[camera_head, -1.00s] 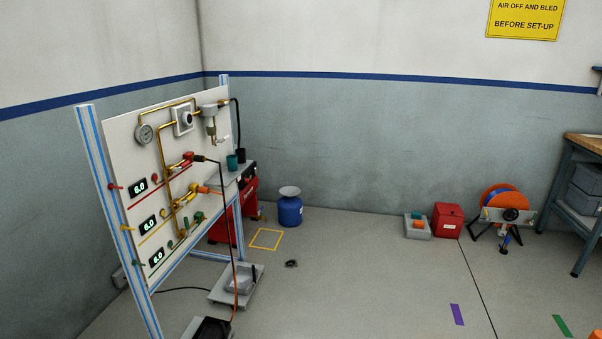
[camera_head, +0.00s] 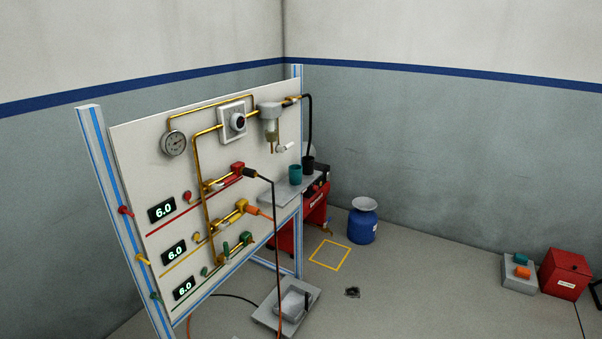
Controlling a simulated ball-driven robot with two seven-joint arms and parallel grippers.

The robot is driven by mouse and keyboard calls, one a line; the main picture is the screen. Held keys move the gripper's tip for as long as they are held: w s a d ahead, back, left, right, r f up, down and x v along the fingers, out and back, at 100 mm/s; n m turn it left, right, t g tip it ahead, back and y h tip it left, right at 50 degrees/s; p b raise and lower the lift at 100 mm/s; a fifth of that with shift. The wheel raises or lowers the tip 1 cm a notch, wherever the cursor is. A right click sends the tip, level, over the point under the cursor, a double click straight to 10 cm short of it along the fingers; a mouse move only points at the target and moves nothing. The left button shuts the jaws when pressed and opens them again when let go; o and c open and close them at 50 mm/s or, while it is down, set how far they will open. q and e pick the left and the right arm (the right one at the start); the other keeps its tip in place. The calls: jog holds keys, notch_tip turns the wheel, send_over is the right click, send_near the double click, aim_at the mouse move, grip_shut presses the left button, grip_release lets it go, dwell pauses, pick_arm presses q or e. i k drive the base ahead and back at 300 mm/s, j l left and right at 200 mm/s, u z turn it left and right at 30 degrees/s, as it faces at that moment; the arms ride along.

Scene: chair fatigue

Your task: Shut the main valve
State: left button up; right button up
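A white panel (camera_head: 130,150) on a blue-striped frame carries brass piping on the left. At its top, a white square plate bears a dark round knob (camera_head: 238,121). To its right hangs a grey filter unit (camera_head: 271,115) with a small white part (camera_head: 285,148) beside its lower end. Below are a red-handled valve (camera_head: 226,177), a yellow one (camera_head: 226,217) and a green one (camera_head: 229,250) on three branches. I cannot tell from the view which part is the main valve. Neither of my grippers is in view.
A round gauge (camera_head: 174,143) and displays (camera_head: 162,209) reading 6.0 are on the panel. A shelf (camera_head: 278,197) with cups juts out right, a red compressor (camera_head: 314,208) behind. A blue container (camera_head: 362,222) stands beyond. Hoses hang before the panel.

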aim_at(290, 103)
jog(key=i+j, duration=0.1)
jog(key=i, duration=0.35)
jog(key=i+j, duration=0.1)
jog(key=i, duration=0.35)
jog(key=i+l+u, duration=0.1)
jog(key=i+l, duration=0.15)
jog(key=i+l+u, duration=0.15)
jog(key=l, duration=0.35)
jog(key=i+l+u, duration=0.1)
jog(key=i+l, duration=0.25)
jog(key=i+l+u, duration=0.1)
jog(key=l, duration=0.4)
jog(key=i+l+u, duration=0.15)
jog(key=i+l, duration=0.15)
jog(key=l, duration=0.15)
jog(key=i+l+u, duration=0.1)
jog(key=l, duration=0.35)
jog(key=i+l+u, duration=0.15)
jog(key=l, duration=0.35)
jog(key=i+l+u, duration=0.1)
jog(key=l, duration=0.4)
jog(key=i, duration=0.1)
